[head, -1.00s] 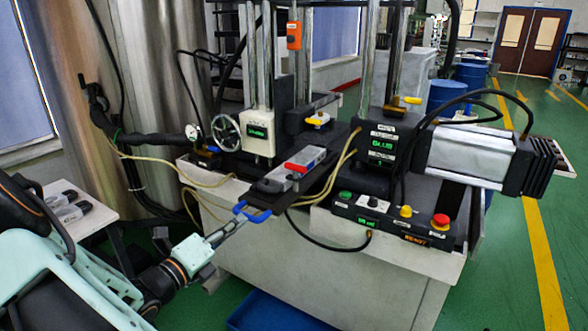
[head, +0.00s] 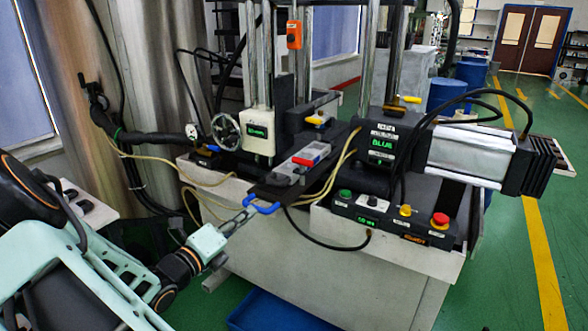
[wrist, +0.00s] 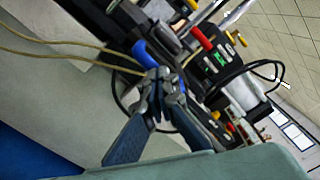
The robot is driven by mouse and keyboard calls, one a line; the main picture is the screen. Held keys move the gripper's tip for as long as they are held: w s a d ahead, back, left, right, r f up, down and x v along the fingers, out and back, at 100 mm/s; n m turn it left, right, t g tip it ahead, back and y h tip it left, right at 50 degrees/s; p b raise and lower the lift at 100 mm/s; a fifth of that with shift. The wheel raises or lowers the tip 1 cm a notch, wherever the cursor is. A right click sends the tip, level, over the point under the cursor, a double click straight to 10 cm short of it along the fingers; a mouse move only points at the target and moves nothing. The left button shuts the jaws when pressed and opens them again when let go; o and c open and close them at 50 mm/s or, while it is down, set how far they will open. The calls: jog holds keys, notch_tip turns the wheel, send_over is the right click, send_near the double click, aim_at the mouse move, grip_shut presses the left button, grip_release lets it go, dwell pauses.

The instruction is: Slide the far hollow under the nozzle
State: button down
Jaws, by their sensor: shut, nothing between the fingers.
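My gripper (head: 248,213) is shut and empty, its tips right at the blue handle (head: 264,208) on the front of a dark slide plate (head: 272,194); they seem to touch it. In the wrist view the shut fingertips (wrist: 165,78) are beside the blue handle (wrist: 144,54). The plate carries a grey mould (head: 287,177); a red-fronted grey block (head: 304,161) is at its far end. The hollows cannot be made out at this size. A nozzle cannot be told apart for certain among the machine parts over the slide.
A control box (head: 380,217) with green, yellow and red buttons stands right of the slide. A display post (head: 380,145) reads "BLUE". Yellowish hoses (head: 335,180) run close beside the slide. A handwheel (head: 226,130) is at the left. A blue bin (head: 275,312) lies below.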

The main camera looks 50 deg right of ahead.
jog(key=shift+d, duration=0.75)
dwell(0.5)
jog(key=a+p, duration=0.4)
jog(key=a, duration=0.3)
jog(key=shift+s, duration=0.2)
dwell(0.4)
